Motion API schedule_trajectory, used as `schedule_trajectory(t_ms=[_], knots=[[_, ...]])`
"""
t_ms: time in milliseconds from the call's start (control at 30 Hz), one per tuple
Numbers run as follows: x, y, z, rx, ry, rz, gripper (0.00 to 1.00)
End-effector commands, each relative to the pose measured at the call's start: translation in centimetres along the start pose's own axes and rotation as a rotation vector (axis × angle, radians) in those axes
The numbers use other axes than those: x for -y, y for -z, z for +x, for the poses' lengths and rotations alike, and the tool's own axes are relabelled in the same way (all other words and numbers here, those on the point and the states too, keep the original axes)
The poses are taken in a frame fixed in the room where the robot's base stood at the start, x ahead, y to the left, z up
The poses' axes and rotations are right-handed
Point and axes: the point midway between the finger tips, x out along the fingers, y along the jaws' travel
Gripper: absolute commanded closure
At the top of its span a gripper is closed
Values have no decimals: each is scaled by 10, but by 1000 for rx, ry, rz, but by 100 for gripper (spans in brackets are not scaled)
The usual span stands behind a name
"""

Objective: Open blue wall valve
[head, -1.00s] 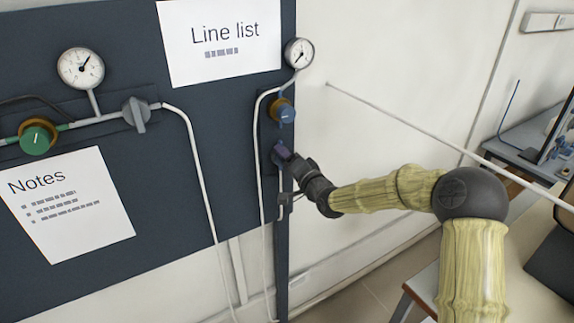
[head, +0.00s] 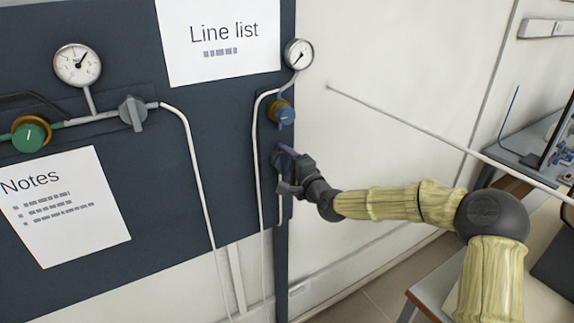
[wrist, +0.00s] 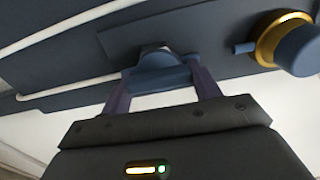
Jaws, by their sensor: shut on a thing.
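The blue wall valve (head: 277,158) sits low on the narrow right-hand strip of the dark panel, below a blue knob with a brass collar. My gripper (head: 288,152) reaches it from the right. In the wrist view, the valve's blue handle (wrist: 162,76) lies crosswise between my two purple-grey fingers, which are shut on it. The handle appears turned across the line of the fingers. In the head view my gripper hides part of the valve.
The blue knob (head: 283,113) is just above my gripper, with a gauge (head: 298,54) over it. A grey valve (head: 133,112) and a green knob (head: 31,134) are at left.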

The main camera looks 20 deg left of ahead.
Motion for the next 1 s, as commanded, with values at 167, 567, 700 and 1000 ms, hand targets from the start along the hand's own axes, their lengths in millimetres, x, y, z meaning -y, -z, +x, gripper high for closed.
schedule_trajectory(t_ms=[167,567,700,1000], knots=[[-1,1,0,-2,-2,5,61],[-1,0,0,-1,-1,2,16],[-1,0,-3,-1,-1,1,16],[-2,1,-39,-2,-1,0,16]])
